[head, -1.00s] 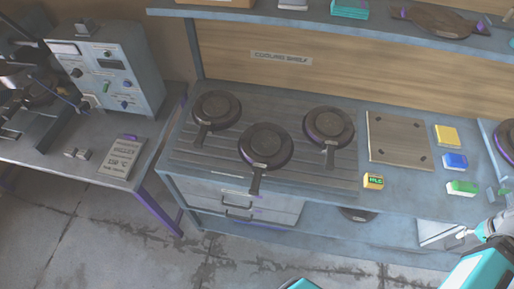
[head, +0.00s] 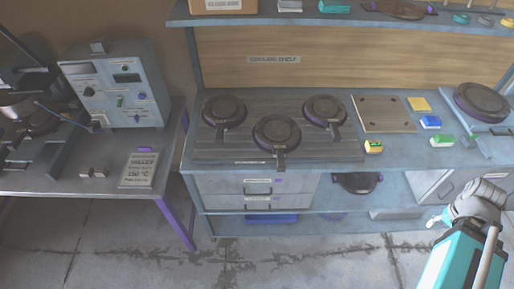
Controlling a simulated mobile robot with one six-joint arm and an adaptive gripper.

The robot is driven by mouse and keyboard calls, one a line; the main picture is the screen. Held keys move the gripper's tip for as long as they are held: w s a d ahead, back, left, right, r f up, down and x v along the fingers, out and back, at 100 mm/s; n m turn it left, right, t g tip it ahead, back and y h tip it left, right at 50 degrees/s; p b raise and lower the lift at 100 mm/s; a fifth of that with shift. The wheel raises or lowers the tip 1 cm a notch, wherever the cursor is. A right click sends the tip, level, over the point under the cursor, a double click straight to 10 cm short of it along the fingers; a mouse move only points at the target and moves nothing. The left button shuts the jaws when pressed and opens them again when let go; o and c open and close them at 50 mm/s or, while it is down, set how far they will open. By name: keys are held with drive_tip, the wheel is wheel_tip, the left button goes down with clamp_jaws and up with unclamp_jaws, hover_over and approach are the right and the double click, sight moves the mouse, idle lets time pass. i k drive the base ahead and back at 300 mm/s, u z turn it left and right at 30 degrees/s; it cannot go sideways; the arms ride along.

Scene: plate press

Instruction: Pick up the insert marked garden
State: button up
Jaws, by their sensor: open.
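No marking that reads garden can be made out in the head view. Three dark round plates with handles lie on the ribbed cooling surface: a left one (head: 224,110), a middle one (head: 277,133) and a right one (head: 324,110). Any marks on them are too small to read. My arm is at the lower right. The small pale end of my gripper (head: 438,219) shows there, in front of the bench and well right of the three plates. It is open, with nothing seen in it.
The bench holds a flat board (head: 384,114) and yellow (head: 419,104), blue (head: 430,122) and green (head: 442,140) blocks. A small labelled block (head: 374,146) sits nearby. A dark round piece (head: 481,101) is far right. Left are a control box (head: 118,85) and a VALLEY 150 °C sign (head: 142,169).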

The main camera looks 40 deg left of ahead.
sight(278, 135)
drive_tip(key=z, duration=0.05)
drive_tip(key=k, duration=1.5)
drive_tip(key=u, duration=1.4)
drive_tip(key=i, duration=1)
